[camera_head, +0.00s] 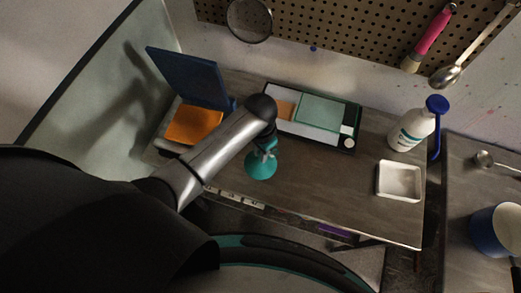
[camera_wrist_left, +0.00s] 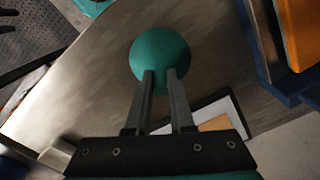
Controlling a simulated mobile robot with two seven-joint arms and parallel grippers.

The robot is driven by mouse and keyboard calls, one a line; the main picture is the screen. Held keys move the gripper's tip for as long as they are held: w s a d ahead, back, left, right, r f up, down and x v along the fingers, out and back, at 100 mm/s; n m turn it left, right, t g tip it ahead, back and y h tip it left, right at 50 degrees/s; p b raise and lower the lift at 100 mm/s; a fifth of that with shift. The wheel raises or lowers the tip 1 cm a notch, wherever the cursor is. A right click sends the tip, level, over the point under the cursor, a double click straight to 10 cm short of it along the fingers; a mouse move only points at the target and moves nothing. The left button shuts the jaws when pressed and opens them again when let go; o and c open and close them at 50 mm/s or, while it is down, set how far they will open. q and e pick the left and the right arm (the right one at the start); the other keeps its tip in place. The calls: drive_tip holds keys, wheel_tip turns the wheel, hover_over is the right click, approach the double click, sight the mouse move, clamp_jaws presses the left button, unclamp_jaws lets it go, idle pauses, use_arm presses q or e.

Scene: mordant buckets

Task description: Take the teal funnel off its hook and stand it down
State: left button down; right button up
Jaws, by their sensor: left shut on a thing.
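The teal funnel (camera_head: 261,168) is at the front part of the grey workbench (camera_head: 310,180), below my left gripper (camera_head: 265,149). In the left wrist view the round teal funnel (camera_wrist_left: 160,50) is at the fingertips of my left gripper (camera_wrist_left: 161,76), which is shut on it. The funnel's wide end faces down in the head view. I cannot tell whether it touches the bench top. A small blue peg (camera_head: 313,48) on the pegboard (camera_head: 350,32) holds nothing. My right gripper is not in view.
A blue-lidded box with an orange inside (camera_head: 192,125) stands left. A dark tray with a green panel (camera_head: 320,112) lies behind. A white bottle (camera_head: 411,130) and white dish (camera_head: 400,181) stand right. Bench between funnel and dish is clear.

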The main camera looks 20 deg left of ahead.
use_arm(q)
drive_tip(key=c, duration=0.7)
unclamp_jaws()
drive_tip(key=shift+r, duration=0.1)
wheel_tip(320, 180, up, 15)
drive_tip(key=p, duration=0.1)
drive_tip(key=shift+s, duration=0.1)
